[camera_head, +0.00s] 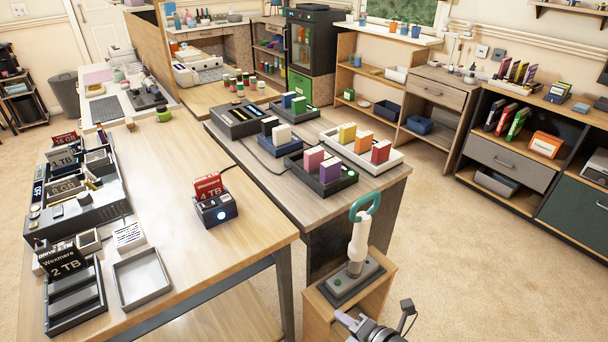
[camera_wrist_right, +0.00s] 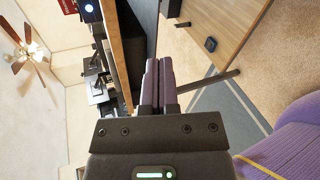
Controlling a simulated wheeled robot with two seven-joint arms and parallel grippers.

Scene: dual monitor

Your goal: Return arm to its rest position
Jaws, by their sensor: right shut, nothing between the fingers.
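My right gripper (camera_head: 345,318) is at the bottom edge of the head view, right of centre, with only part of the arm showing. It is low, in front of the small wooden stand (camera_head: 384,306) that holds a white device with a teal ring handle (camera_head: 358,243). In the right wrist view my right gripper (camera_wrist_right: 159,62) has its two purple-padded fingers together with nothing between them. My left gripper is not in view.
A wooden table (camera_head: 235,250) on the left holds a dock with a red 4 TB drive (camera_head: 208,187), drive racks and an empty grey tray (camera_head: 142,278). A second table (camera_head: 385,180) holds docks with coloured blocks. Open carpet (camera_head: 480,260) lies to the right.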

